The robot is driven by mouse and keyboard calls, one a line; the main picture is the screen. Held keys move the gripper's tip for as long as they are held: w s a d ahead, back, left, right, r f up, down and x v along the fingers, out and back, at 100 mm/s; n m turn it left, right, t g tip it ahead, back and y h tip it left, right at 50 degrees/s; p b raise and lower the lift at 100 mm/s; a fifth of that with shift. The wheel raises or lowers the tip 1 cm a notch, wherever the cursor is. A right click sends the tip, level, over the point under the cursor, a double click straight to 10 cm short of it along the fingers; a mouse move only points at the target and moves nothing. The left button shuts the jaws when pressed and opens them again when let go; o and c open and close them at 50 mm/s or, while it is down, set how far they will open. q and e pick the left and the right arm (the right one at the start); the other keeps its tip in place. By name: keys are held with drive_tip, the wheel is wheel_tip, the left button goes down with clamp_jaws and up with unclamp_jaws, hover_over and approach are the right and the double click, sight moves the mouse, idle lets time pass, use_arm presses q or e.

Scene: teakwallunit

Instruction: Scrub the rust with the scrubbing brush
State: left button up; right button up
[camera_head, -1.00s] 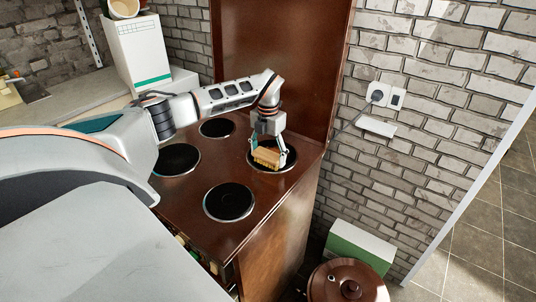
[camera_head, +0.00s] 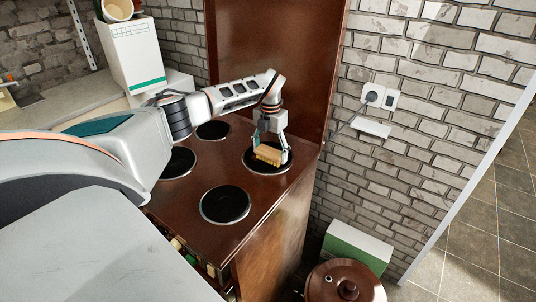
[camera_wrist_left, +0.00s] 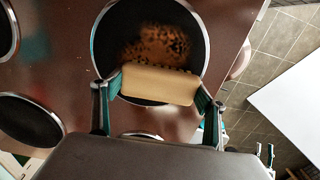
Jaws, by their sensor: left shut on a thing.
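The scrubbing brush (camera_head: 267,155) is a tan wooden block held in my left gripper (camera_head: 270,146). The gripper is shut on it over the back right hotplate (camera_head: 249,165) of the brown stove. In the left wrist view the brush (camera_wrist_left: 160,85) lies between the two fingers, over the near part of the black plate. The rust (camera_wrist_left: 158,46) shows there as an orange-brown speckled patch on the plate, just beyond the brush. Whether the bristles touch the plate cannot be told. My right gripper is not in view.
Other black hotplates (camera_head: 225,204) lie on the brown stove top (camera_head: 185,215). A brown upright panel (camera_head: 270,65) stands behind it. A brick wall with a socket (camera_head: 373,95) and a small white shelf (camera_head: 371,128) is at the right. A lidded brown pot (camera_head: 345,284) stands low at the front right.

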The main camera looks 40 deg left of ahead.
use_arm(q)
drive_tip(key=shift+w+f, duration=0.1)
drive_tip(key=shift+w, duration=0.8)
drive_tip(key=shift+w+a+f+b, duration=0.1)
drive_tip(key=shift+w+f+b, duration=0.05)
drive_tip(key=shift+w+b, duration=0.75)
drive_tip(key=shift+b, duration=0.2)
drive_tip(key=shift+a, duration=0.1)
